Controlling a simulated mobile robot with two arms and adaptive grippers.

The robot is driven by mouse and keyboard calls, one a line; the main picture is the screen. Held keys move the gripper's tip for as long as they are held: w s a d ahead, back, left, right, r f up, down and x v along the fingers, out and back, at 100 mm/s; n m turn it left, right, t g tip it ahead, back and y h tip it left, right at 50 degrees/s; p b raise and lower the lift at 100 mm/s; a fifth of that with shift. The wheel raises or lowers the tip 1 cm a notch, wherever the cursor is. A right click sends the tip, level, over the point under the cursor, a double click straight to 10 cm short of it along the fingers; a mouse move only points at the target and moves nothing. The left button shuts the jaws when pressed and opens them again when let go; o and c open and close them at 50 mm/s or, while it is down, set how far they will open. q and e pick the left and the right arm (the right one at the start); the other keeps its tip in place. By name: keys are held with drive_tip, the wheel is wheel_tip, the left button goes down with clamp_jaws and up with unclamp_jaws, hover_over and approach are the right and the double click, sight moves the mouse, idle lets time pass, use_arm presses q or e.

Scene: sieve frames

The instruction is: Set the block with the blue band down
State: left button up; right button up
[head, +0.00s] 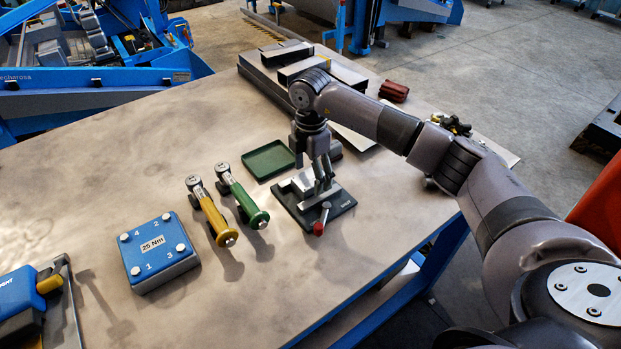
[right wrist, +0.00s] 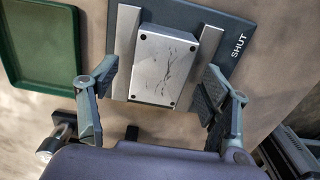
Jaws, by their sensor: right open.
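A silver metal block (right wrist: 164,66) with dark corner holes and scratches on its face sits on a dark fixture plate marked SHUT (right wrist: 240,20). I see no blue band on it. In the head view the block (head: 304,182) is partly behind my fingers, on the fixture plate (head: 341,203). My right gripper (head: 322,180) is open over it. In the right wrist view the gripper's fingers (right wrist: 158,85) stand either side of the block, with gaps visible on both sides. My left gripper is out of view.
A green tray (head: 269,160) lies left of the fixture. A red-knobbed lever (head: 320,222) sticks out at its front. Yellow-handled (head: 213,217) and green-handled (head: 245,203) tools stand further left, then a blue 25 Nm box (head: 158,250). Grey bars lie at the back. The table's left middle is clear.

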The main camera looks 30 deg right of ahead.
drive_tip(key=shift+f, duration=0.4)
drive_tip(key=shift+c, duration=0.2)
drive_tip(key=c, duration=1.6)
drive_tip(key=shift+r, duration=0.1)
clamp_jaws()
drive_tip(key=shift+w, duration=0.1)
